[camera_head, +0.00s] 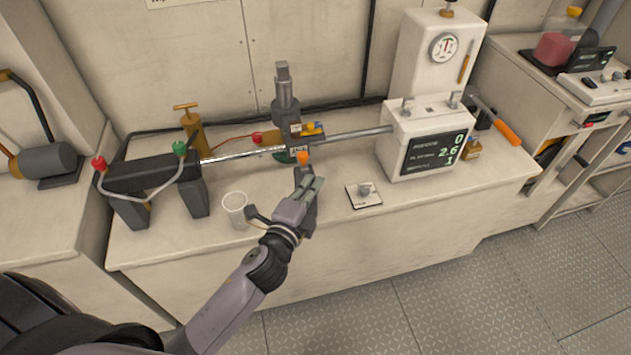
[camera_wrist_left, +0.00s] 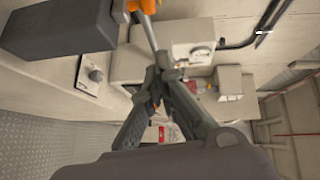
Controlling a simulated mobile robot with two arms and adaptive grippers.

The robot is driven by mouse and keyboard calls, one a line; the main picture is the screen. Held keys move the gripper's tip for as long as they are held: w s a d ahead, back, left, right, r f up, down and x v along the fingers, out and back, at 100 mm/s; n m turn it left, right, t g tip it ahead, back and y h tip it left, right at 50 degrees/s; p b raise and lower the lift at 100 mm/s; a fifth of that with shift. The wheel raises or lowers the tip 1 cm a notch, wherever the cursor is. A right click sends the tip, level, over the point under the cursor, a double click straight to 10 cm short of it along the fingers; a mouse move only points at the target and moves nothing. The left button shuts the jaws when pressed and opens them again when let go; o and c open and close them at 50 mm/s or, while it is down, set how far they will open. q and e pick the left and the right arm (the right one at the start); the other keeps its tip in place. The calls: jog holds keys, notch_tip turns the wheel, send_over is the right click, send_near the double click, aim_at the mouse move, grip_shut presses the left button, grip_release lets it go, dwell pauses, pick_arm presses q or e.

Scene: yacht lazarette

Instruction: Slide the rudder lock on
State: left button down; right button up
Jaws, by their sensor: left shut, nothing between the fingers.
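My left gripper (camera_head: 306,178) is shut and empty above the bench's front part, just in front of the steering rod (camera_head: 240,154). Its fingers also meet in the left wrist view (camera_wrist_left: 158,76). A small orange piece (camera_head: 303,158) shows just beyond the fingertips, by the rod and the upright dark post (camera_head: 285,95). In the left wrist view an orange piece (camera_wrist_left: 143,7) sits on a bright metal rod (camera_wrist_left: 150,30) beyond the fingers. I cannot tell which part is the rudder lock, or whether the fingers touch the orange piece. My right gripper is not in view.
A white cup (camera_head: 235,207) stands left of my gripper. A small white plate with a knob (camera_head: 363,194) lies to the right. A dark cylinder frame (camera_head: 150,180) stands left, and a white display box (camera_head: 428,145) stands right. The front bench has bare room.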

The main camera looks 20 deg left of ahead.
pick_arm(q)
jog(key=s+b, duration=0.1)
jog(key=s, duration=0.6)
jog(key=shift+a+r+b, duration=0.25)
jog(key=shift+a+b, duration=0.15)
jog(key=shift+a, duration=0.05)
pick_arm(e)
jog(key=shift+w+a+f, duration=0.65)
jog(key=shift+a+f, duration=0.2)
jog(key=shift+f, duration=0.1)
pick_arm(q)
jog(key=shift+s, duration=0.1)
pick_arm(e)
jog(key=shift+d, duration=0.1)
pick_arm(q)
jog(key=shift+f, duration=0.1)
